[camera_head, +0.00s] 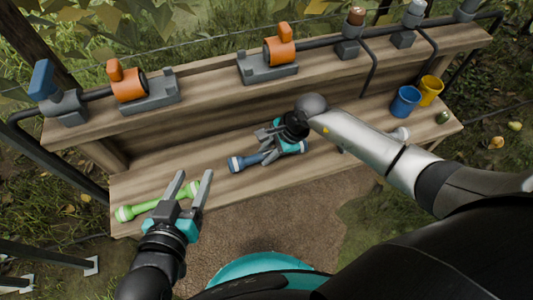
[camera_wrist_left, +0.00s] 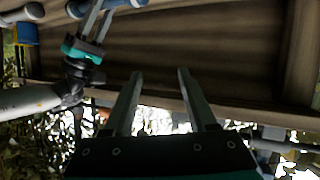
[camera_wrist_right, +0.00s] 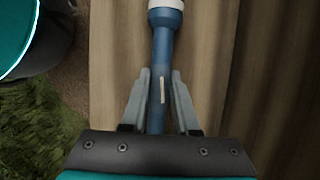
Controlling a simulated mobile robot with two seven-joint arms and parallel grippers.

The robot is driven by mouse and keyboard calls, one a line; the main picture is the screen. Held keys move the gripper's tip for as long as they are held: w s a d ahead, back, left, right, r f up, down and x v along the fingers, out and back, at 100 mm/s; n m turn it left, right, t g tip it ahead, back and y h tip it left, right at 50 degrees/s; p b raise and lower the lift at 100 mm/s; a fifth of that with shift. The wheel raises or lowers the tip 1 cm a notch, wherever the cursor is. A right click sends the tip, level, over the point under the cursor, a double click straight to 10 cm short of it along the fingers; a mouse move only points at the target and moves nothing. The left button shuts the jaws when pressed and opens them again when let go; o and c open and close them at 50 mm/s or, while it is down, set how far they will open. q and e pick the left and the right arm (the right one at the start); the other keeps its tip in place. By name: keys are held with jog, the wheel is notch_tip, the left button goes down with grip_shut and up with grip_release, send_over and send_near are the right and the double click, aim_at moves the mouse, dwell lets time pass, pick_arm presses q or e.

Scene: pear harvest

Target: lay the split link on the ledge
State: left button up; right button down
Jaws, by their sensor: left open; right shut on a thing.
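A blue link (camera_head: 250,161) with white bands near its ends lies low over the lower wooden board (camera_head: 330,165). My right gripper (camera_head: 264,150) is shut on its shaft. In the right wrist view the blue shaft (camera_wrist_right: 160,55) runs between the fingers and carries a short pale streak; I cannot tell whether it touches the board. A green link (camera_head: 155,203) with pale bands lies on the board's left end. My left gripper (camera_head: 195,173) is open and empty, its fingers over the green link's right end in the head view.
The upper board (camera_head: 210,95) carries orange clamps (camera_head: 128,86) (camera_head: 280,46) on grey bases and a dark pipe. A blue cup (camera_head: 405,102), a yellow cup (camera_head: 431,91), a white-ended piece (camera_head: 401,133) and a green pear (camera_head: 442,117) are at the lower board's right.

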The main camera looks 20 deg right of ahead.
pick_arm(q)
jog(key=shift+d+r, duration=0.15)
jog(key=shift+d, duration=0.1)
pick_arm(e)
jog(key=shift+w+f, duration=0.1)
pick_arm(q)
jog(key=shift+t, duration=0.3)
pick_arm(e)
jog(key=shift+f, duration=0.15)
jog(key=c, duration=0.9)
grip_release()
jog(key=shift+c, duration=0.2)
pick_arm(q)
jog(key=shift+d+r, duration=0.15)
